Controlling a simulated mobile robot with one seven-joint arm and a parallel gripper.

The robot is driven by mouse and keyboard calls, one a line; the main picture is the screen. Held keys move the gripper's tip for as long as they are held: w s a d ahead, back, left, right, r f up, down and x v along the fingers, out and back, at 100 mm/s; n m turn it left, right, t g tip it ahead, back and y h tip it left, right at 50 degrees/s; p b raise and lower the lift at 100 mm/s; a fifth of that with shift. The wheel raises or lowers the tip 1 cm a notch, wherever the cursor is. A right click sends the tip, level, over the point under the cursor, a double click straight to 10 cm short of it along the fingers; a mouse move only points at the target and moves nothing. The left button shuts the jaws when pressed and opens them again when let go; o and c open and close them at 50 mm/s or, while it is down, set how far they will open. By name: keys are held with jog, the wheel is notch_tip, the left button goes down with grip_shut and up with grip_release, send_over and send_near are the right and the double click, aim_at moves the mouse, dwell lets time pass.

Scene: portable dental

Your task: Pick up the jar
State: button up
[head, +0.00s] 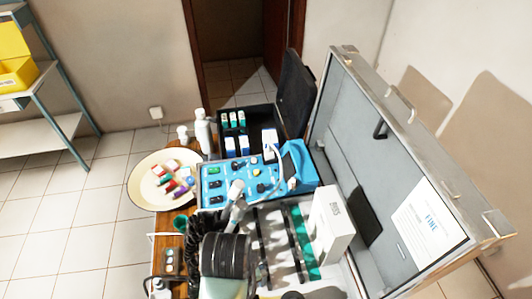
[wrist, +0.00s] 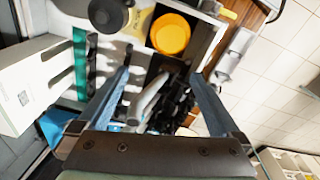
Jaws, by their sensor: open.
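A round container with an orange lid (wrist: 170,33), likely the jar, shows near the top of the wrist view, inside a compartment of the case. My gripper (wrist: 161,73) is open, its two blue-grey fingers spread wide with nothing held between them. The orange lid lies beyond the fingertips, roughly in line with the gap and apart from both fingers. A grey handpiece-like tool (wrist: 148,98) shows between the fingers. In the head view I cannot make out the orange lid; dark parts in the lower middle may hide it.
A large open case (head: 340,130) has its lid raised at the right. A white box (head: 328,228) stands in it, beside a blue control unit (head: 240,180). A cream plate (head: 140,188) with small coloured items sits at the left. White bottles (head: 203,132) stand behind it.

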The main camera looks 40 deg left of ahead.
notch_tip(320, 180, down, 14)
jog(key=s+p, duration=0.2)
jog(key=shift+d+r+g+h, duration=0.2)
jog(key=shift+r+g+h, duration=0.05)
jog(key=shift+g+h, duration=0.05)
jog(key=shift+s, duration=0.1)
grip_shut()
dwell(0.6)
